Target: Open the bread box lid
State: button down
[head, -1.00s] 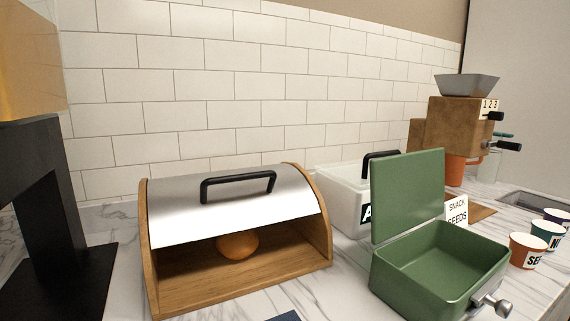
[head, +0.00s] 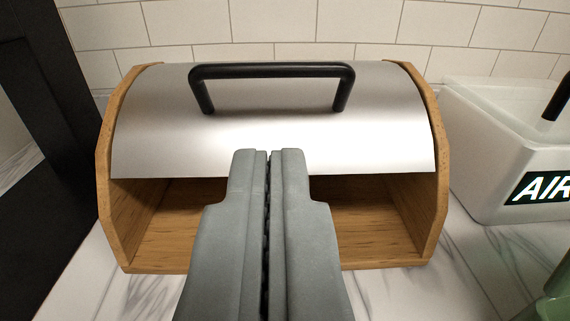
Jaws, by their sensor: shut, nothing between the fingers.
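The bread box (head: 430,215) has wooden sides and floor and stands on the counter. Its curved silver lid (head: 270,130) covers the top and upper front. Below the lid's lower edge, the front is open and shows the wooden inside. A black bar handle (head: 272,71) is fixed on the upper part of the lid. My gripper (head: 270,155) is shut and empty. It points at the box, with its tips overlapping the lid's lower edge in the picture, below the handle. I cannot tell whether it touches the lid. It hides the middle of the opening.
A white container (head: 490,130) with a dark label reading "AIR" and a black handle stands close to the right of the box. A black upright structure (head: 45,130) is at the left. A white tiled wall (head: 370,30) is behind. Green shows at the lower right corner.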

aim_at(270, 66)
jog(key=w, duration=1.1)
jog(key=shift+w, duration=0.2)
jog(key=shift+w+r+g, duration=0.3)
jog(key=shift+w+r, duration=0.1)
jog(key=shift+w, duration=0.1)
jog(key=w+r+g, duration=0.1)
jog(key=w, duration=0.1)
jog(key=w+r+g, duration=0.1)
jog(key=w, duration=0.2)
jog(key=w+r+g, duration=0.1)
jog(key=w+g, duration=0.1)
jog(key=shift+w, duration=0.3)
jog(key=shift+w+r, duration=0.15)
jog(key=shift+w, duration=0.35)
jog(key=shift+w+r, duration=0.15)
jog(key=shift+w, duration=0.35)
